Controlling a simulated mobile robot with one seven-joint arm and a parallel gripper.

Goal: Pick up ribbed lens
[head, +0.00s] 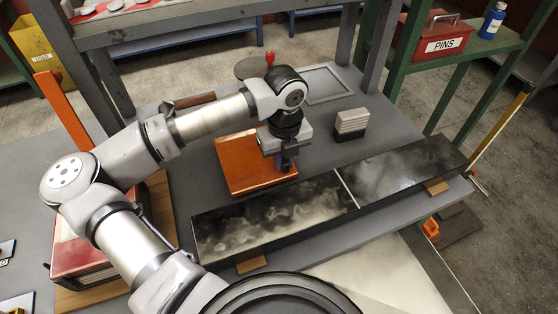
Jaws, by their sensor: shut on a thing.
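My gripper (287,163) points down over the orange plate (233,165), near its right edge. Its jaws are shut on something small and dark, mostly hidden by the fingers. I cannot tell from this view whether that is the ribbed lens. I cannot make out whether it touches the plate. No other thing in view is clearly the ribbed lens. A pale block with ribbed lines and a dark base (351,122) stands upright on the grey table, to the right of my gripper and apart from it.
A long dark panel with a smoky, glossy surface (280,215) lies in front of the plate. A flat grey frame (326,84) lies behind. Table legs and green shelving (445,60) with a red PINS box (443,40) stand at the right. A red case (80,245) is at the left.

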